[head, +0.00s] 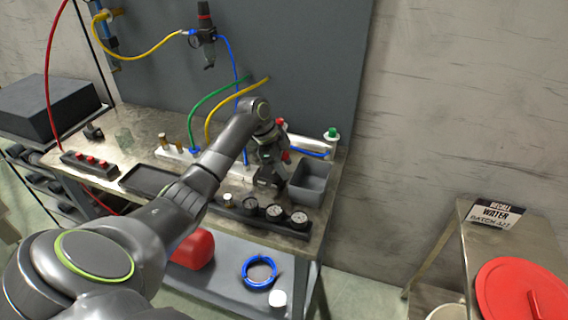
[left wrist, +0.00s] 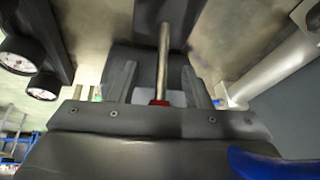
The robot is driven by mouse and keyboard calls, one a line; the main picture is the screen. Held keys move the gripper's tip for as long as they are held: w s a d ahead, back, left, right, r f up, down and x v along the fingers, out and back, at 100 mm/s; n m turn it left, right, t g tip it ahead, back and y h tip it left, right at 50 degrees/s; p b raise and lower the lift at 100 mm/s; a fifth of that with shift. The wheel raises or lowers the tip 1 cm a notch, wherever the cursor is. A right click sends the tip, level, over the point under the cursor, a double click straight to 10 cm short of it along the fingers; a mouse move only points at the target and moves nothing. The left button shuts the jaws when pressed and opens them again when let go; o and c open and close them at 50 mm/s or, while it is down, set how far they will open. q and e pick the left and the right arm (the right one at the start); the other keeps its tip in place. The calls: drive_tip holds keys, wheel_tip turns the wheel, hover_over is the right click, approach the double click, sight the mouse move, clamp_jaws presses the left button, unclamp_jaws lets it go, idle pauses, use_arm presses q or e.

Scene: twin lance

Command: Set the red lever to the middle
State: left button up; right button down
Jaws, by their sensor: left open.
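The red lever shows in the left wrist view as a thin metal rod (left wrist: 164,58) with a red part (left wrist: 159,102) at its lower end, close to the palm. My left gripper (left wrist: 162,80) is open, with one finger on each side of the rod; I cannot tell whether either finger touches it. In the head view my left gripper (head: 268,178) is over the right part of the workbench, behind the gauges. A bit of red (head: 286,156) shows just beside it, and the rest of the lever is hidden there by the gripper and arm. My right gripper is out of view.
A grey bin (head: 312,184) stands right of the gripper, with a silver cylinder (head: 307,143) behind it. Several round gauges (head: 273,212) line the bench's front edge. A dark tray (head: 148,181) lies left. Hoses (head: 205,100) hang behind the arm.

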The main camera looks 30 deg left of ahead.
use_arm(q)
drive_tip(key=shift+c, duration=0.2)
clamp_jaws()
drive_tip(key=shift+a, duration=0.1)
drive_tip(key=shift+a, duration=0.1)
